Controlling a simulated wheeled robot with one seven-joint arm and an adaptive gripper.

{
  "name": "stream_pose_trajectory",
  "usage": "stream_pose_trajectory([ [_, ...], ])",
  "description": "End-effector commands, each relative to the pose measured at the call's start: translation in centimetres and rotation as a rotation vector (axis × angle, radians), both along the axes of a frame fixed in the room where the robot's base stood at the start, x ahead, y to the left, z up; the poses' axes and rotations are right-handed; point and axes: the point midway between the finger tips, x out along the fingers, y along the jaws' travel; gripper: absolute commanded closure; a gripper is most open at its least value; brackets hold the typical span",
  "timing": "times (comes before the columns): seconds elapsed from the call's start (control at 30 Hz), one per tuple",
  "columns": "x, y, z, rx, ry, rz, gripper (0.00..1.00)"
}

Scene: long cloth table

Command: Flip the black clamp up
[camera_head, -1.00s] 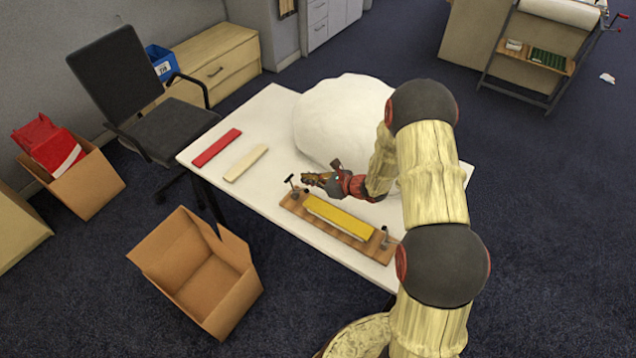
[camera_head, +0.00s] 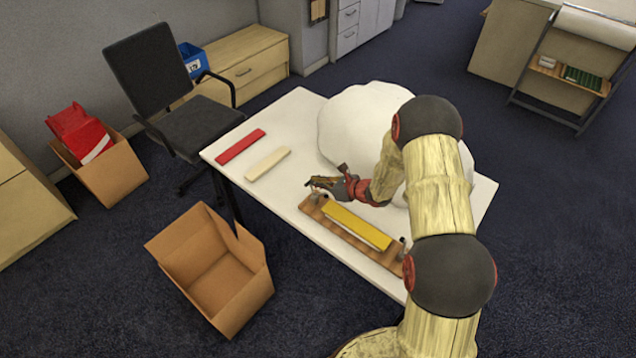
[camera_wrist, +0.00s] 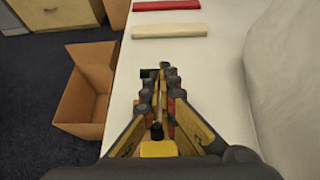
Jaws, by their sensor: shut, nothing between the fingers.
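A wooden fixture board (camera_head: 352,241) lies on the white table with a yellow bar (camera_head: 357,225) on it. The black clamp (camera_head: 315,199) is at the board's left end, largely hidden by my gripper (camera_head: 309,184). My gripper is shut, with nothing held, and its tips are right at the clamp. In the wrist view, my gripper (camera_wrist: 160,80) points away over the table. Dark clamp parts show close around the fingers there, but I cannot tell whether they touch. The near end of the yellow bar (camera_wrist: 158,149) shows below.
A second clamp (camera_head: 403,245) is at the board's right end. A red bar (camera_head: 240,146) and a cream bar (camera_head: 268,163) lie at the table's far left. A large white mound (camera_head: 350,125) stands behind my gripper. An open cardboard box (camera_head: 215,275) is on the floor.

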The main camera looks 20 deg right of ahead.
Motion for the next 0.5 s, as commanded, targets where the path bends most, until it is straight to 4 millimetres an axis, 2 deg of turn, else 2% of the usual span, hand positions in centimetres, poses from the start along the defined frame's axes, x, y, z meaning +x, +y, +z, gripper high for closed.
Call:
stream_pose_trajectory([
  [0.5, 0.61, 0.45, 0.33, -0.051, 0.069, 0.001, 1.00],
])
